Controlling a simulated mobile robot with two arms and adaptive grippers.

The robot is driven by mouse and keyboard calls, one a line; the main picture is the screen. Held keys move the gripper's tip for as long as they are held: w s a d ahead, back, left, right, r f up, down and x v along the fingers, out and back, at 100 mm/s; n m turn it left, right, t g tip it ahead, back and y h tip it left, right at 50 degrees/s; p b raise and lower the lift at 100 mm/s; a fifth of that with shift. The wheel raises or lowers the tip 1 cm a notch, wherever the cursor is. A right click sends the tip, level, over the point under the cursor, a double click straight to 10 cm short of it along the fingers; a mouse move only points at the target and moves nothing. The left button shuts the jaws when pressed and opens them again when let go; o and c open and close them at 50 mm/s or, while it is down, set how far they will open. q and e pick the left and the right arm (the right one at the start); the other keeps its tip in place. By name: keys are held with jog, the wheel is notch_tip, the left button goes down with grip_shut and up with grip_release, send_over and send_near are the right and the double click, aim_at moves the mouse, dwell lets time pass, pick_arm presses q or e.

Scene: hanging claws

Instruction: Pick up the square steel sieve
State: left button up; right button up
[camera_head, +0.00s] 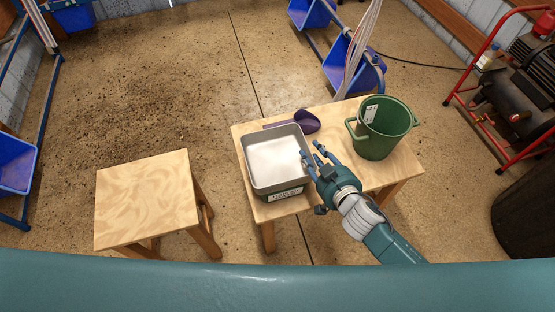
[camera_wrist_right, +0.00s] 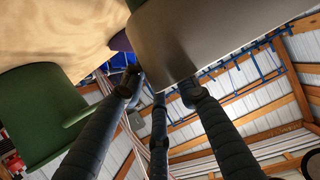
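My left gripper is not in view.
A green bucket (camera_head: 383,128) stands on the table (camera_head: 408,165) right of my gripper. A purple scoop (camera_head: 306,121) lies behind the sieve. A wooden stool (camera_head: 147,198) stands to the left. Blue bins (camera_head: 352,62) and a red-framed compressor (camera_head: 515,90) are farther away.

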aim_at(307, 145)
jog(key=x, duration=0.5)
jog(key=shift+s, duration=0.15)
grip_shut()
jog(key=shift+r, duration=0.15)
